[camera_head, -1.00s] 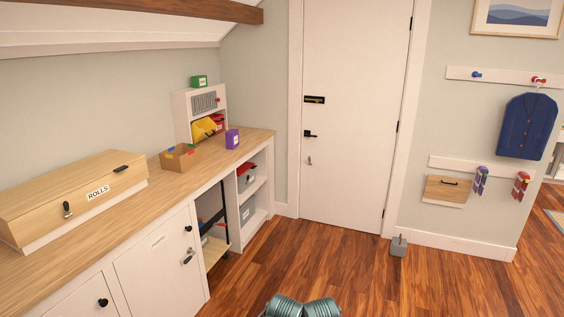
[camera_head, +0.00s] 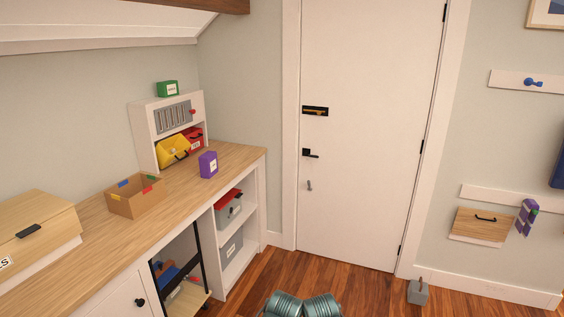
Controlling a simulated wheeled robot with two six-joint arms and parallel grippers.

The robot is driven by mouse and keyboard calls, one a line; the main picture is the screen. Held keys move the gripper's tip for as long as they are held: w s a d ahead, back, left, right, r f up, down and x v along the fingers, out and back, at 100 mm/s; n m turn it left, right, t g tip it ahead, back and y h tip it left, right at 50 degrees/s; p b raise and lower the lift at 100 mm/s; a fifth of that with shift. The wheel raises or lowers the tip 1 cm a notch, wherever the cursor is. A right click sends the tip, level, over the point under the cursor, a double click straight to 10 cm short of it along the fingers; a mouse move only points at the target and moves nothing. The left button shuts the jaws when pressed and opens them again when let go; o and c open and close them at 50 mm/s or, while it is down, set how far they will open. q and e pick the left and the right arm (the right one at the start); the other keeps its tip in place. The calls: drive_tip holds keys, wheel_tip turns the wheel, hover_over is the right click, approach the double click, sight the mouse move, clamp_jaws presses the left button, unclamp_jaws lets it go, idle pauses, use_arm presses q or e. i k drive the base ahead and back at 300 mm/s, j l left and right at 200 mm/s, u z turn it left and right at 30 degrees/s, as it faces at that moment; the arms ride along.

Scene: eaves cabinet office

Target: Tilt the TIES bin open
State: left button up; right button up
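No label reading TIES is legible, so I cannot tell which bin it is. A yellow bin (camera_head: 173,151) with a dark handle sits slanted in the lower opening of a small white cabinet (camera_head: 143,136) on the counter. A red bin (camera_head: 194,138) with a pale label is beside it on the right. A wooden-fronted unit (camera_head: 481,226) with a black handle is on the right wall. Neither gripper shows; only teal rounded parts, seemingly mine, are at the bottom edge.
The wooden counter (camera_head: 100,234) runs along the left and holds an open cardboard box (camera_head: 135,198) and a purple box (camera_head: 208,165). A green box (camera_head: 168,89) tops the cabinet. A grey weight (camera_head: 418,291) stands by the closed door (camera_head: 364,130). Floor before the door is clear.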

sight(194, 135)
drive_tip(key=i, duration=3.25)
